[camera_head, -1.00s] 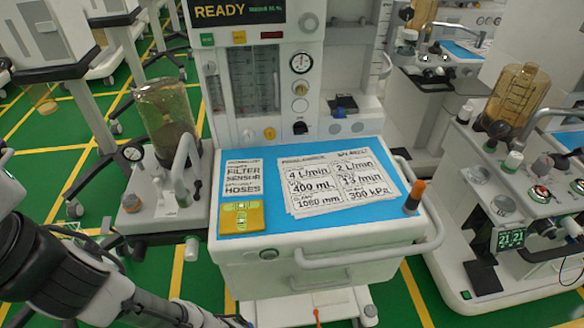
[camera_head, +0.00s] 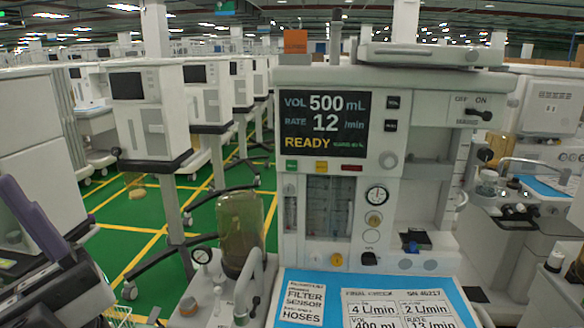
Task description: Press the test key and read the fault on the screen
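The screen (camera_head: 323,124) of the middle cart faces me and reads VOL 500 mL, RATE 12 /min and READY in yellow, with small green text beside it that I cannot read surely. No fault message shows. Under the screen are a green key (camera_head: 291,165), a yellow key (camera_head: 321,167) and a red key (camera_head: 352,168). Two dark keys sit right of it, the upper (camera_head: 392,102) and the lower (camera_head: 390,126). The key labels are too small to tell which is the test key. My gripper is out of view; part of my arm shows at lower left.
A round knob (camera_head: 388,160) sits right below the dark keys. An ON/OFF lever (camera_head: 478,115) is at upper right. A blue mat (camera_head: 333,276) bears printed cards. A glass canister (camera_head: 241,228) stands left of the cart. Other carts stand on both sides.

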